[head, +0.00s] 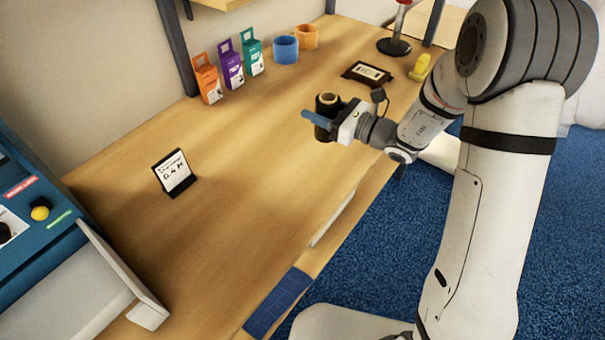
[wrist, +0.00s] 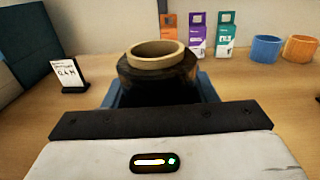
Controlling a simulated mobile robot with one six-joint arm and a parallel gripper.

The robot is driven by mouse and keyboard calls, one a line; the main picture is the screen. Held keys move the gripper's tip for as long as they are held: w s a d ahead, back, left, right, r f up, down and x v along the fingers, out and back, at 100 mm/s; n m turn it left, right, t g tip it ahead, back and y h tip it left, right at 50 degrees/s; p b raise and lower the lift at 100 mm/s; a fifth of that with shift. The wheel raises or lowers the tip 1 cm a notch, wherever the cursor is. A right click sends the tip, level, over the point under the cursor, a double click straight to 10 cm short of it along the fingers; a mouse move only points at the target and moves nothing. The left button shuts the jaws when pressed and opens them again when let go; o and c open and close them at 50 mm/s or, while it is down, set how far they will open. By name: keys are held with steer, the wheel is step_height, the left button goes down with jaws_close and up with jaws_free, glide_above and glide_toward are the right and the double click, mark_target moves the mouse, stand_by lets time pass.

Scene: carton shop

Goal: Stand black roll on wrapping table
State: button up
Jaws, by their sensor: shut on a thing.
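The black roll (head: 327,103) has a tan cardboard core and is upright in my gripper (head: 318,119). In the wrist view the roll (wrist: 158,75) sits between the blue fingers of my gripper (wrist: 160,92), which are shut on it. The wooden wrapping table (head: 235,165) lies below and behind the roll. The roll is near the table's right-hand edge in the head view. I cannot tell whether its base touches the table, as the gripper hides its lower part.
A small sign (head: 173,173) stands on the table at left. Orange, purple and teal boxes (head: 231,63) stand along the wall, beside blue and orange rolls (head: 285,50). A dark-framed display (head: 367,74) and a yellow object (head: 420,67) are at the far end. The middle is clear.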

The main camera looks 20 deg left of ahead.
steer(key=s+a+r+n+g+b, duration=0.1)
steer(key=s+a+r+n+g, duration=0.15)
steer(key=a, duration=0.25)
steer(key=shift+m+y, duration=0.3)
steer(key=shift+m, duration=0.05)
steer(key=shift+s+a+f, duration=0.1)
steer(key=shift+s+f, duration=0.05)
steer(key=shift+f, duration=1.6)
steer(key=shift+s+f, duration=0.2)
steer(key=shift+f, duration=1.5)
steer(key=shift+s+a+f, duration=0.1)
steer(key=shift+s+f, duration=0.05)
steer(key=shift+f, duration=1.6)
steer(key=shift+f, duration=0.15)
steer(key=o, duration=1.1)
steer(key=shift+o, duration=0.2)
